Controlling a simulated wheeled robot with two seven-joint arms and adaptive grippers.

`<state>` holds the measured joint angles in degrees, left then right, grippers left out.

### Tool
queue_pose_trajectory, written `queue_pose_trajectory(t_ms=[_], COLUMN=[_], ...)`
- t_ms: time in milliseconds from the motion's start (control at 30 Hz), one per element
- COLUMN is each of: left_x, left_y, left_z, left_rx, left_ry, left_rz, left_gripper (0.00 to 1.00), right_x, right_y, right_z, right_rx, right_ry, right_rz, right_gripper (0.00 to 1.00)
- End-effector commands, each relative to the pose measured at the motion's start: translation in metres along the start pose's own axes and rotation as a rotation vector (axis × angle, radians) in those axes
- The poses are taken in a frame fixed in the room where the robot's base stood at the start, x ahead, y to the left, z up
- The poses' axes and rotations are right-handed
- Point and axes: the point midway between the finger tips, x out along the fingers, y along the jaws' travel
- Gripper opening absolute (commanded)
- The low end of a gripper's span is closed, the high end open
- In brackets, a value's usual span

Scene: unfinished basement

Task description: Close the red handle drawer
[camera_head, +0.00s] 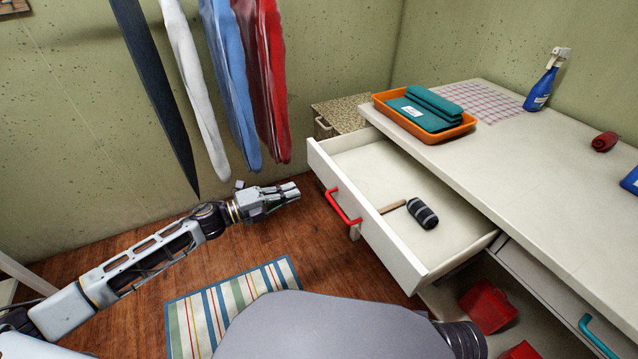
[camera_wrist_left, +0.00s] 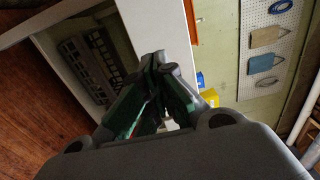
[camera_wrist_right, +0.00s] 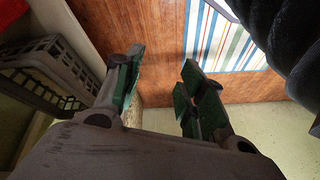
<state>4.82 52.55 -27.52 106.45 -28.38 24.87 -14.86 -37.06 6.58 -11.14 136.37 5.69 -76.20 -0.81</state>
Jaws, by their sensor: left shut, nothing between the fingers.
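The white drawer (camera_head: 408,262) with the red handle (camera_head: 344,207) is pulled out from under the white worktop in the head view. A mallet (camera_head: 422,214) with a black head and wooden handle lies inside it. My left gripper (camera_head: 297,191) is shut and empty, to the left of the red handle and apart from it, in front of the drawer face. In the left wrist view its fingertips (camera_wrist_left: 157,62) meet. My right gripper (camera_wrist_right: 163,65) shows only in the right wrist view, where its fingers are apart with nothing between them.
The worktop (camera_head: 510,165) bears an orange tray (camera_head: 470,128) with teal cloths, and a blue spray bottle (camera_head: 543,88). A closed drawer with a teal handle (camera_head: 598,337) is at right. A dark crate (camera_wrist_right: 48,75) is near my right gripper. A striped rug (camera_head: 245,298) lies on the floor.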

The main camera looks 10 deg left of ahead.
Motion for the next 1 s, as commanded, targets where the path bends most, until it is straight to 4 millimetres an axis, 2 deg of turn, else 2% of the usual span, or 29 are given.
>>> queue_pose_trajectory(t_ms=[1000], left_x=[0.068], left_y=[0.000], left_z=[0.000], left_rx=[0.000], left_ry=[0.001], left_rz=[-0.002], left_gripper=[0.00], right_x=[0.028], right_y=[-0.004], right_z=[0.008], right_rx=[0.014], right_ry=[0.040], right_rz=[-0.029], right_gripper=[0.40])
